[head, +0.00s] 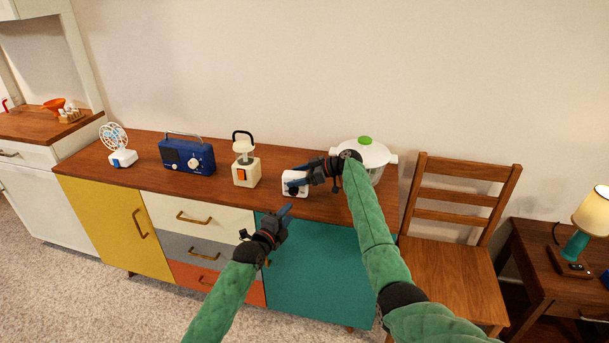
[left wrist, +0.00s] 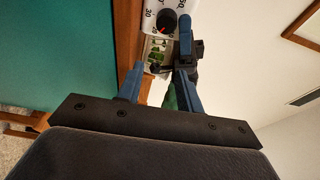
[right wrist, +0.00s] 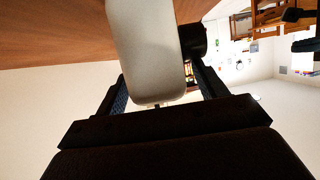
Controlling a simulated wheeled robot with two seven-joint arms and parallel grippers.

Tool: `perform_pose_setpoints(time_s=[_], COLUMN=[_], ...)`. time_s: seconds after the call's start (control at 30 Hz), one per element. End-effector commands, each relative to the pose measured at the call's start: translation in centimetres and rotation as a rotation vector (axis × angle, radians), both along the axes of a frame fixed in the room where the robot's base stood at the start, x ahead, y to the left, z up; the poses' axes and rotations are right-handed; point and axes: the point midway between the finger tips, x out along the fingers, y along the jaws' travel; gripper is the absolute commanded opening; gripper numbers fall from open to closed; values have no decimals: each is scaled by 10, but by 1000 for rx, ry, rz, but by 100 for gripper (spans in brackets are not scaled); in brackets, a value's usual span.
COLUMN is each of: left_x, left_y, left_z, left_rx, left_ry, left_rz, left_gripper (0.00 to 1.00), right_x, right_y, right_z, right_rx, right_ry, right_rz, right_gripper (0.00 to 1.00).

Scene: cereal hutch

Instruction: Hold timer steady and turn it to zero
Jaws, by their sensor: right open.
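The timer (head: 292,190) is a small white box with a black knob, on the right part of the wooden cabinet top. In the left wrist view the timer's face (left wrist: 152,25) shows printed numbers and a black knob (left wrist: 168,21) with a red mark. My right gripper (head: 297,176) is open at the timer; in the right wrist view the white timer body (right wrist: 145,50) stands between its fingers, contact unclear. My left gripper (head: 265,222) is open and empty, in front of and below the timer, with its fingers toward the face.
On the cabinet top (head: 215,187) a cream lantern (head: 246,172), a blue radio (head: 187,158) and a white fan (head: 121,157) stand to the left. A lidded pot (head: 375,153) stands right behind my right gripper. A wooden chair (head: 460,255) is at the right.

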Motion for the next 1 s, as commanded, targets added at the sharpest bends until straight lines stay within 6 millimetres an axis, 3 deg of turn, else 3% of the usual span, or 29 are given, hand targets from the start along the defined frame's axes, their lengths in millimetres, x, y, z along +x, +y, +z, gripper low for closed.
perform_pose_setpoints(time_s=[0.3,0.6,0.87,1.0], left_x=[0,0,0,1], left_y=[0,0,0,0], left_z=[0,0,0,2], left_rx=[0,0,0,0], left_ry=[0,0,0,-4], left_rz=[0,0,0,0], left_gripper=[36,36,36,54], right_x=[1,1,1,1], right_y=[2,2,2,2], right_z=[-1,-1,-1,0], right_rx=[0,0,0,0], right_ry=[0,0,0,0], right_rz=[0,0,0,0], right_gripper=[71,18,18,18])
